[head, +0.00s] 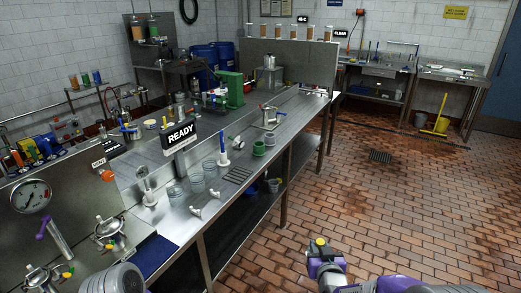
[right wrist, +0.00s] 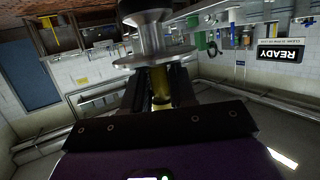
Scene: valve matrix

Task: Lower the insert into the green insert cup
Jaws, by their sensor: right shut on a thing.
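My right gripper (head: 321,249) is at the bottom of the head view, over the tiled floor and apart from the bench. It is shut on the insert (right wrist: 152,42), a grey metal piece with a wide flange and a yellowish stem between the fingers in the right wrist view. In the head view only a small yellow and dark part of the held piece shows. I cannot tell which is the insert cup. My left gripper is not in view.
The long steel bench (head: 215,205) carries clear jars (head: 197,183), pipe elbows (head: 203,210), a blue-handled tool (head: 223,152), a slotted grate (head: 238,175) and a READY sign (head: 180,137). The floor right of the bench is mostly clear.

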